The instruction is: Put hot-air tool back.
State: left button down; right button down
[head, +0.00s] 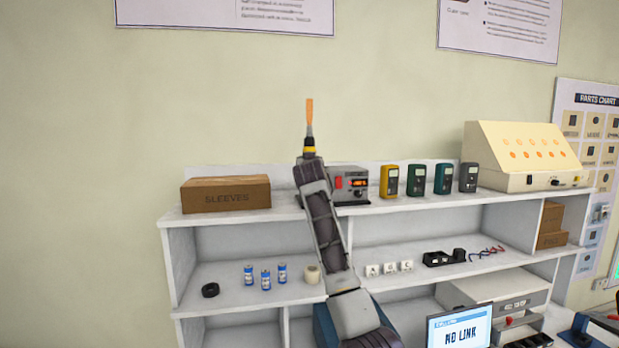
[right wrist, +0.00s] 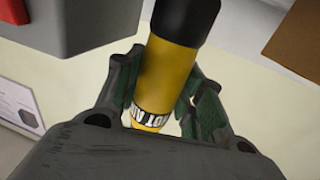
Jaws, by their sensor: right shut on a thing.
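The hot-air tool (head: 309,113) stands nearly upright above the top shelf in the head view, its orange nozzle pointing up. My right gripper (head: 309,153) is shut on its yellow body. In the right wrist view, the yellow and black handle of the tool (right wrist: 166,75) lies between the two fingers, with part of its printed label visible. No cradle for the tool is clearly visible. My left gripper is out of view.
A brown SLEEVES box (head: 226,193) is on the top shelf to the left. Several coloured meters (head: 416,180) and a cream panel box (head: 525,156) stand to the right. The shelf between the SLEEVES box and my arm looks clear.

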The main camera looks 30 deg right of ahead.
jog(key=shift+f, duration=0.25)
jog(key=shift+f, duration=0.15)
jog(key=shift+f+p, duration=0.55)
jog(key=shift+f, duration=1.2)
jog(key=shift+f, duration=0.15)
jog(key=c, duration=0.9)
grip_release()
jog(key=shift+f, duration=0.1)
